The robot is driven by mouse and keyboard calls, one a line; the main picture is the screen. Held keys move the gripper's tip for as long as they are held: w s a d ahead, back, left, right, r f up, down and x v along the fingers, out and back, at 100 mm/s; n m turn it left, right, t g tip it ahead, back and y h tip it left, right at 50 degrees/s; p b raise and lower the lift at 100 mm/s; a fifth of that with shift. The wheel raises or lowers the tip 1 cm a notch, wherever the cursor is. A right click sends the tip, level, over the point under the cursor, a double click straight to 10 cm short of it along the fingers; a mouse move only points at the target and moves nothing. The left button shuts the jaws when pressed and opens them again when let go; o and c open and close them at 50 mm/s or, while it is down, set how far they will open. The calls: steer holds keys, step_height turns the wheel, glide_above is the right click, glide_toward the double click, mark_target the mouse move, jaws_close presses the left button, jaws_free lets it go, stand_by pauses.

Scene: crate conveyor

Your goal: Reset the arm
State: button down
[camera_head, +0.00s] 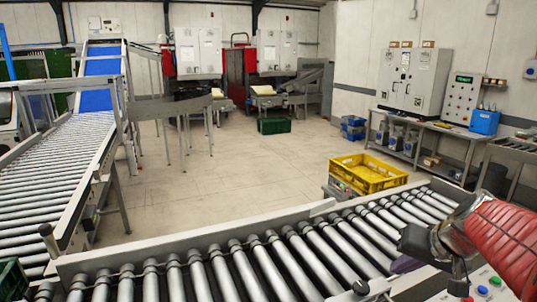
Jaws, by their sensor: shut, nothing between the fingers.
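My arm enters at the right edge in a red ribbed sleeve with a silver wrist section. My gripper (413,242) is the dark end of it, above the right part of the near roller conveyor (240,268). It is shut and holds nothing. Its fingers are small and dark, and hard to make out against the rollers.
A control panel with coloured buttons (483,290) is below my arm. Part of a green crate (12,279) shows at the lower left. A second roller conveyor (52,150) runs along the left. The middle floor is clear.

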steer(key=s+a+f+n+h, duration=0.1)
steer(key=s+a+n, duration=0.3)
steer(key=s+a, duration=1.2)
steer(key=shift+s+a+f+n+g, duration=0.3)
steer(key=shift+f+n+g, duration=0.1)
steer(key=shift+f, duration=0.3)
steer(key=shift+d, duration=0.1)
stand_by(0.4)
